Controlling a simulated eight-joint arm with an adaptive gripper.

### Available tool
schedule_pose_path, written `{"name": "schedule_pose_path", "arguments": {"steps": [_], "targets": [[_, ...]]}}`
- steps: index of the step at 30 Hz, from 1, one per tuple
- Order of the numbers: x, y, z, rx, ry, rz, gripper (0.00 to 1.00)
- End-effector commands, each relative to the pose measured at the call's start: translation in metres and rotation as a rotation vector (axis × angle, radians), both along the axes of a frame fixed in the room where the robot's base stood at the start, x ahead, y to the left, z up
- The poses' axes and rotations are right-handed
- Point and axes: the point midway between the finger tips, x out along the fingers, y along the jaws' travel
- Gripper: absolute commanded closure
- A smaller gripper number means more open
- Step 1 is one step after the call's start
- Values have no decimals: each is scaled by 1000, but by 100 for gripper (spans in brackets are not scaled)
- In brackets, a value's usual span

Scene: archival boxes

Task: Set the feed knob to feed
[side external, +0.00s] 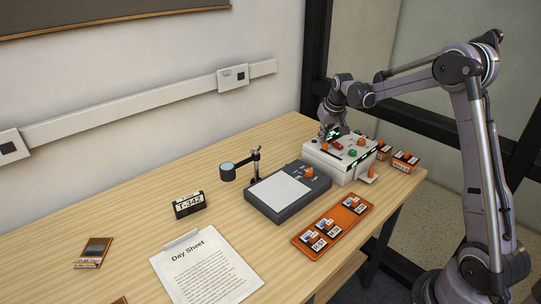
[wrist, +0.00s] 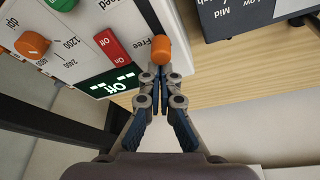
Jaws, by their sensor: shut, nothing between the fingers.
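The white control box (side external: 340,163) stands at the back right of the table in the side view. My gripper (side external: 331,137) is low over its top. In the wrist view my gripper (wrist: 161,78) is shut and empty, its fingertips together. An orange knob (wrist: 162,50) is just beyond the fingertips, beside the printed word "Free". I cannot tell whether the fingertips touch it. Part of this knob's base is hidden.
A dark grey device (side external: 290,194) stands close to the box. An orange tray (side external: 333,225) lies in front.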

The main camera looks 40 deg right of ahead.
Motion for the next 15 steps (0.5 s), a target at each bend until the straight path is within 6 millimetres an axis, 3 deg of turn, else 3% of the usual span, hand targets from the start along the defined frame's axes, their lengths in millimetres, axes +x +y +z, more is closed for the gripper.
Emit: {"name": "schedule_pose_path", "arguments": {"steps": [11, 15], "targets": [[-2, 1, 0, 0, 0, 0, 100], [-14, 0, 0, 0, 1, -1, 100]]}}
